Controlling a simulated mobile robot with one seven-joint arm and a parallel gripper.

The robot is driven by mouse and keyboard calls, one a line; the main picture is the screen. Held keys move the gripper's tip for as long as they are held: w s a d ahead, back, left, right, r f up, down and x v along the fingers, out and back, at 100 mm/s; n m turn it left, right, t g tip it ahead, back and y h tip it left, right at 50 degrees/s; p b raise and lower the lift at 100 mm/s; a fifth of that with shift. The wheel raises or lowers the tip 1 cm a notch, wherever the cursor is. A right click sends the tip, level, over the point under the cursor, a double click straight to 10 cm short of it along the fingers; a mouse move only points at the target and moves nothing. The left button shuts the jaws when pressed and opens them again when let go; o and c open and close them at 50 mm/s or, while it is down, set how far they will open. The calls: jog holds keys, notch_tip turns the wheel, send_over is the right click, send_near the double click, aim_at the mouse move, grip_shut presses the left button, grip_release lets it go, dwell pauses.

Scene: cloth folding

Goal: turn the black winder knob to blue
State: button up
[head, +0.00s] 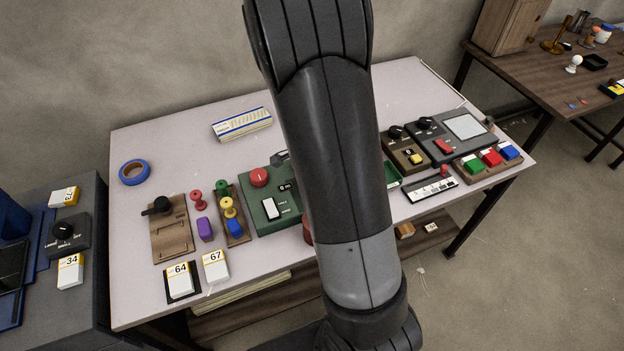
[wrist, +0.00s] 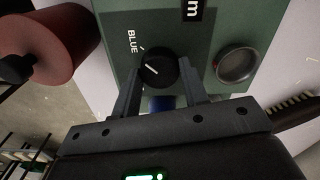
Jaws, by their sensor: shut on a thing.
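In the wrist view the black winder knob (wrist: 157,66) sits on a green panel (wrist: 185,18), with a white pointer line on its face. The word BLUE and a small tick are printed to the left of the knob. The pointer line lies at a slant, and I cannot tell that it meets the BLUE tick. My gripper (wrist: 157,76) has one finger on each side of the knob and is shut on it. In the head view my arm hides the gripper and the knob.
A dark red cylinder (wrist: 45,42) is close on the left in the wrist view. A round metal-rimmed part (wrist: 236,64) is right of the knob. In the head view, a green box with a red knob (head: 259,176) stands left of my arm.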

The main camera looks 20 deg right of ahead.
dwell(0.4)
jog(key=o, duration=1)
notch_tip(320, 180, up, 11)
jog(key=shift+f, duration=0.1)
dwell(0.4)
jog(key=s+a+r+n+t, duration=0.2)
jog(key=s+r+n, duration=0.3)
jog(key=s+a+r+n+t, duration=0.1)
jog(key=s+a+r+n, duration=0.2)
jog(key=s+r+n, duration=0.2)
jog(key=s+a+r+n+t, duration=0.2)
jog(key=s+r+n, duration=0.3)
jog(key=s+r, duration=0.1)
jog(key=shift+s+a+r+n+t, duration=0.15)
jog(key=shift+s+r, duration=0.05)
jog(key=shift+s, duration=0.2)
jog(key=shift+s+a+r+n+t, duration=0.15)
jog(key=shift+s, duration=0.2)
